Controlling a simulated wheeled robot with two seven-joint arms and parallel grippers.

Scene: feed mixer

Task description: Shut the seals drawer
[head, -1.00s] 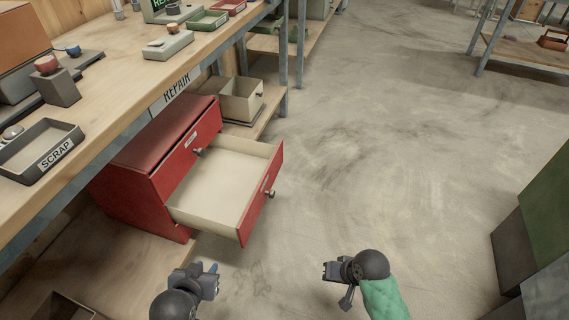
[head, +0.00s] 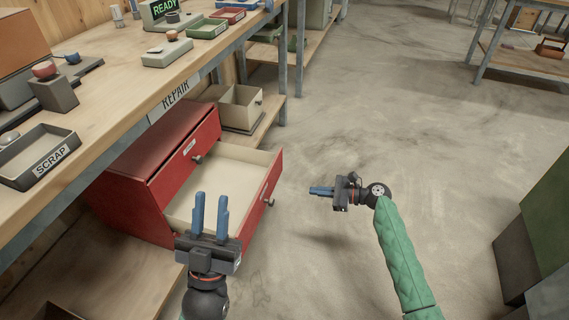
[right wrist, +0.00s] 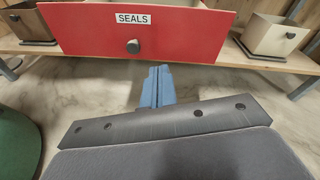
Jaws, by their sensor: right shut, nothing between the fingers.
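The seals drawer (head: 262,200) is pulled well out of the red cabinet (head: 150,170) on the shelf under the bench. Its pale inside looks empty where it shows. In the right wrist view its red front (right wrist: 190,32) carries a SEALS label and a dark round knob (right wrist: 133,46). My right gripper (head: 312,190) is shut and empty, out in front of the drawer front, fingers pointing toward it, with a gap between. My left gripper (head: 210,196) is open and empty; its blue fingers overlap the drawer's near side in the picture, and contact cannot be told.
A closed upper drawer with a knob (head: 198,159) is in the cabinet. A beige open bin (head: 240,108) stands beyond it on the shelf. The bench (head: 120,110) with a SCRAP tray (head: 48,165) overhangs at left. A green-topped box (head: 545,225) stands at right. The floor between is clear.

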